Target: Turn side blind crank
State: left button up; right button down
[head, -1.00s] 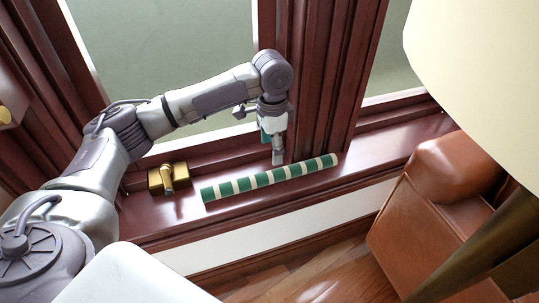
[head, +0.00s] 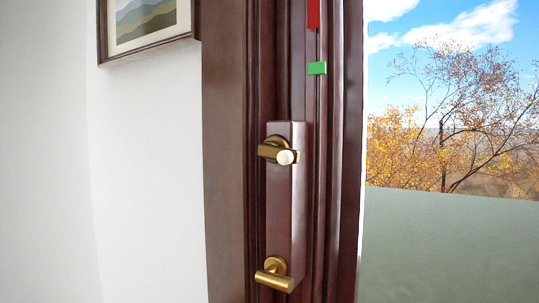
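A narrow dark red wooden box (head: 288,220) stands upright on the window's side frame. A brass crank with a cream knob (head: 279,152) sits on its upper part, the knob pointing toward me and slightly right. A second brass handle (head: 276,275) is at the lower end of the box, near the bottom of the view. I cannot tell which of the two is the side blind crank. A grey-green sheet (head: 450,245) covers the lower part of the window. Neither of my grippers is in view.
A green block (head: 317,68) and a red strip (head: 313,14) are on the frame above the box. A framed picture (head: 147,25) hangs on the white wall at upper left. The space in front of the box is clear.

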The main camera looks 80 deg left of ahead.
aim_at(272, 150)
jog(key=u, duration=2.4)
